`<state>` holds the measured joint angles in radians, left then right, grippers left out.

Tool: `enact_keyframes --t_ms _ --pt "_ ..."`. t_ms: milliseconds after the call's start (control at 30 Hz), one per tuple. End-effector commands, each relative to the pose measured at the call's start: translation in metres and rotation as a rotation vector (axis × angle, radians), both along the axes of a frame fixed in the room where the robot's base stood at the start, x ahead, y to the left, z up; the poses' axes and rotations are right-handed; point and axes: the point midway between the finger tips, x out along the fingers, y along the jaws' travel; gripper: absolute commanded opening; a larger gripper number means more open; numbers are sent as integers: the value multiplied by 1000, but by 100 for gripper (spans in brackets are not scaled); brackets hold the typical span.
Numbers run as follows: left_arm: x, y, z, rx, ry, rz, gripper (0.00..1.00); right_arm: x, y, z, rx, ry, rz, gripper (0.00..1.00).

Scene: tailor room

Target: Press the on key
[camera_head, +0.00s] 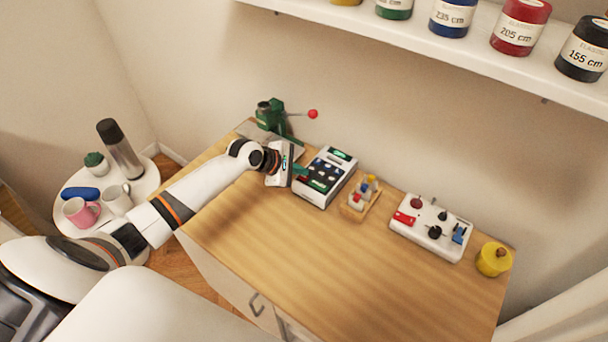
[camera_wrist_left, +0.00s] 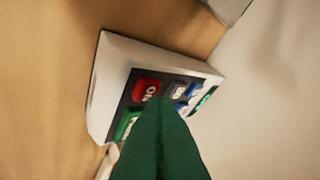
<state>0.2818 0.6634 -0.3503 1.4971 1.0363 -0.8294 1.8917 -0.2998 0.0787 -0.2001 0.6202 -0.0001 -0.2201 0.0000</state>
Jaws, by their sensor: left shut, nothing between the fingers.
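A white box with a dark keypad and a small green display (camera_head: 326,178) stands on the wooden table. In the left wrist view, the box (camera_wrist_left: 105,90) looks tilted, and its red key (camera_wrist_left: 147,90) bears white letters that seem to read ON. A green key (camera_wrist_left: 128,124), a grey key and blue keys sit around it. My left gripper (camera_head: 301,171) is at the box's left side. Its green fingers (camera_wrist_left: 160,108) are shut and empty, and their tips overlap the keypad just beside the red key. I cannot tell whether they touch it. My right gripper is out of view.
A green device with a red-knobbed lever (camera_head: 271,115) stands behind my left gripper. A wooden holder (camera_head: 361,197), a white control box (camera_head: 432,227) and a yellow container (camera_head: 494,259) stand to the right. The table's front (camera_head: 330,280) is clear.

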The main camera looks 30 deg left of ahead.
Motion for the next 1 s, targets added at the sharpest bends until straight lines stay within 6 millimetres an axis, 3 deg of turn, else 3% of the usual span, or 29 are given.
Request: enact_keyframes --t_ms 1000 --pt "0 0 -8 -1 1 0 0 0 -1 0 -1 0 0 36"
